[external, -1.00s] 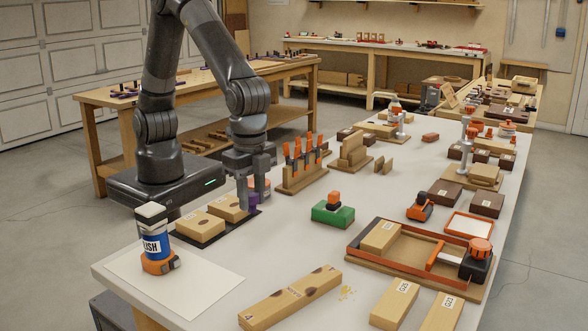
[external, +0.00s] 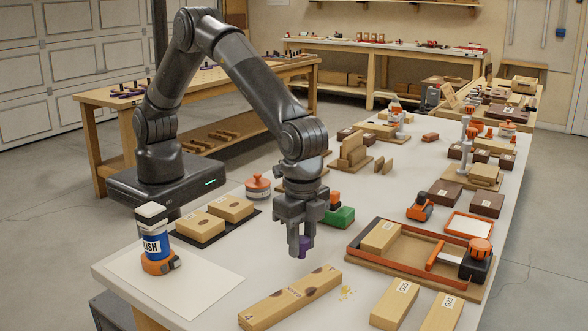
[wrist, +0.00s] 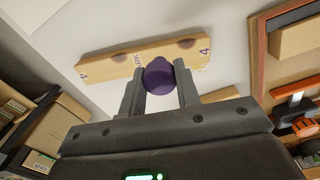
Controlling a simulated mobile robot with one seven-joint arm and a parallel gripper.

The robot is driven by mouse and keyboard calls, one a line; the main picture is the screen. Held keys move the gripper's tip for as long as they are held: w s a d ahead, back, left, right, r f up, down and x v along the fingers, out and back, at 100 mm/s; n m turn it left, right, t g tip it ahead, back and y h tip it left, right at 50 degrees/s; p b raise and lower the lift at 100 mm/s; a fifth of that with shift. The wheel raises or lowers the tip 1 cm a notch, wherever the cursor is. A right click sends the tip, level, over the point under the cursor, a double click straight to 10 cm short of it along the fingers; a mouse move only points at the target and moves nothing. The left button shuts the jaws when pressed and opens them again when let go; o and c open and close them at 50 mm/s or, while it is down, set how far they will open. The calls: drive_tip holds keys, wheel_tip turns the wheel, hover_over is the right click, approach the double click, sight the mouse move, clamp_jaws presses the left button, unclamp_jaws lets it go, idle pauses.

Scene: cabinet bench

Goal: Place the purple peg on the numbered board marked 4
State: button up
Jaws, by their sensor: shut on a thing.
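My gripper (external: 301,245) is shut on the purple peg (external: 304,243) and holds it above the white bench. In the wrist view the round end of the purple peg (wrist: 159,76) sits between the two fingers of my gripper (wrist: 158,88). The board marked 4 (external: 290,297) is a long tan block with dark round spots, lying on the bench in front of and below the peg. In the wrist view the board (wrist: 115,66) lies beyond the peg, with a 4 near each end; the peg covers part of it. The peg is apart from the board.
A framed tray with a tan block (external: 380,237) and an orange-handled tool stands to the right. Two tan blocks (external: 395,303) lie at the front right. A blue-labelled bottle (external: 154,240) stands at the left. A green block (external: 341,216) is behind my gripper.

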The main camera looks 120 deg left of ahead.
drive_tip(key=shift+w+a+f, duration=0.65)
drive_tip(key=shift+a+f, duration=0.05)
drive_tip(key=shift+f, duration=1.85)
drive_tip(key=o, duration=0.9)
drive_tip(key=shift+f, duration=0.15)
drive_tip(key=shift+o, duration=0.2)
